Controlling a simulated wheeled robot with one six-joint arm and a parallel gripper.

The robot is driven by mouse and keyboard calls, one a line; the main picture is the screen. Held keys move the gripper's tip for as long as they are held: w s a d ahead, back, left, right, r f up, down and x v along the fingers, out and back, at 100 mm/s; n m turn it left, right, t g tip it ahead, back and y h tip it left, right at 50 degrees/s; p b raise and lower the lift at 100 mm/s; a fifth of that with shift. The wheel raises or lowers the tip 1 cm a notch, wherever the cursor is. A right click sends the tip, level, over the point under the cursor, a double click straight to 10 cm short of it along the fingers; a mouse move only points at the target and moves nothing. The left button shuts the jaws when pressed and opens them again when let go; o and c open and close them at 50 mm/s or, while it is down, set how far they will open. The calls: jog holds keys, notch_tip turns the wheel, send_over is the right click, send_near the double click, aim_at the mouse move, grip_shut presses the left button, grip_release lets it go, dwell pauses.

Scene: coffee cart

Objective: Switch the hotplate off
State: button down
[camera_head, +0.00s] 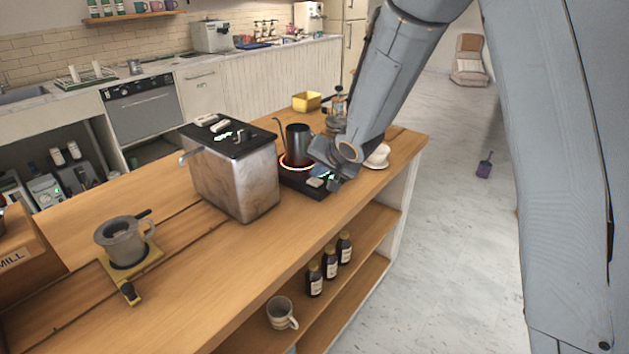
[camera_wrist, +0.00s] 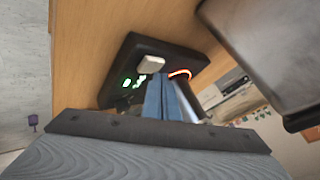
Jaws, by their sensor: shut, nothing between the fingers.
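The black hotplate (camera_head: 304,186) sits on the wooden counter, with its ring glowing orange-red under a dark kettle (camera_head: 298,140). In the wrist view the hotplate (camera_wrist: 178,54) shows a pale switch block (camera_wrist: 151,64), green lit marks (camera_wrist: 132,81) and a piece of the glowing ring (camera_wrist: 180,73). The switch block also shows at the hotplate's front edge in the head view (camera_head: 315,182). My gripper (camera_head: 333,184) is shut and empty, close above the front of the hotplate. In the wrist view its fingers (camera_wrist: 160,80) overlap the hotplate beside the switch block. I cannot tell whether they touch it.
A metal box machine (camera_head: 235,180) stands left of the hotplate and looms at the upper right of the wrist view (camera_wrist: 275,50). A white cup (camera_head: 378,157) is behind my gripper. A yellow container (camera_head: 306,102) is farther back. The front counter strip is clear.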

aim_at(318, 182)
jog(key=shift+f, duration=0.5)
dwell(0.5)
jog(key=shift+r+p, duration=1)
jog(key=shift+p, duration=0.25)
notch_tip(318, 182, up, 6)
jog(key=p, duration=0.8)
jog(key=shift+d, duration=0.1)
